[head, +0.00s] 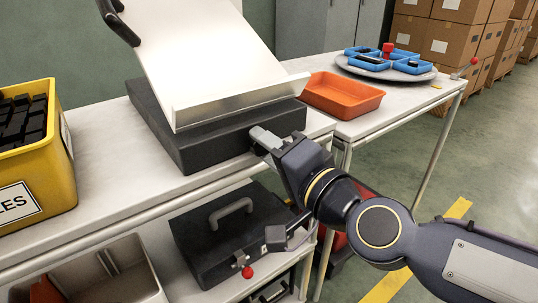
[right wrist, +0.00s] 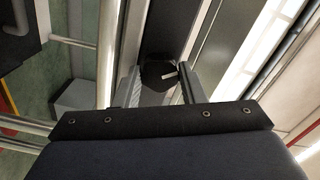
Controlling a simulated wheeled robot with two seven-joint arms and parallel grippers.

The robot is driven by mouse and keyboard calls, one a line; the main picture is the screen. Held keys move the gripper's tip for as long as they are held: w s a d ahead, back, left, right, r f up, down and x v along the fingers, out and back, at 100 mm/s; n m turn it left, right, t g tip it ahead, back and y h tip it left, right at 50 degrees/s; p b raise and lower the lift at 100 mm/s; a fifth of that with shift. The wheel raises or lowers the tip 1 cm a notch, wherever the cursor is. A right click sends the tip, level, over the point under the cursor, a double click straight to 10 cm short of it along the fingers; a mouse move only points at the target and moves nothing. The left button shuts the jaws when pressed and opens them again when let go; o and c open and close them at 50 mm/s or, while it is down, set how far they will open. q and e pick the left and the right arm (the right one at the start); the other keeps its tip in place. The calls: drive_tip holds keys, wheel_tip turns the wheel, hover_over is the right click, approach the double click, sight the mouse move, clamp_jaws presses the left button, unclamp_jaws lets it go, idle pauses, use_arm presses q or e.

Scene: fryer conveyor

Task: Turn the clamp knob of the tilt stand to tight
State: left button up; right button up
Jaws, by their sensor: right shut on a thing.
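The tilt stand has a dark base (head: 210,150) on the near table and a white tilted plate (head: 205,55) above it. My right gripper (head: 262,140) is at the front right side of the base, its fingers against that side. In the right wrist view the clamp knob (right wrist: 157,75) is dark and round, with a short white mark on its face. It sits between the two fingers of my right gripper (right wrist: 160,85), which is shut on it. In the head view the gripper hides the knob. My left gripper is in neither view.
A yellow bin (head: 35,190) of dark pieces stands at the left of the table. An orange tray (head: 343,95) lies right of the stand. A round grey turntable (head: 385,72) with blue trays is farther back. A black case (head: 225,240) sits on the lower shelf.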

drive_tip(key=m+b, duration=0.1)
drive_tip(key=m, duration=0.5)
drive_tip(key=shift+b, duration=0.3)
idle(0.4)
drive_tip(key=o, duration=1)
drive_tip(key=shift+s+d+r, duration=0.1)
drive_tip(key=p+v, duration=0.3)
drive_tip(key=v, duration=0.4)
drive_tip(key=shift+s, duration=0.25)
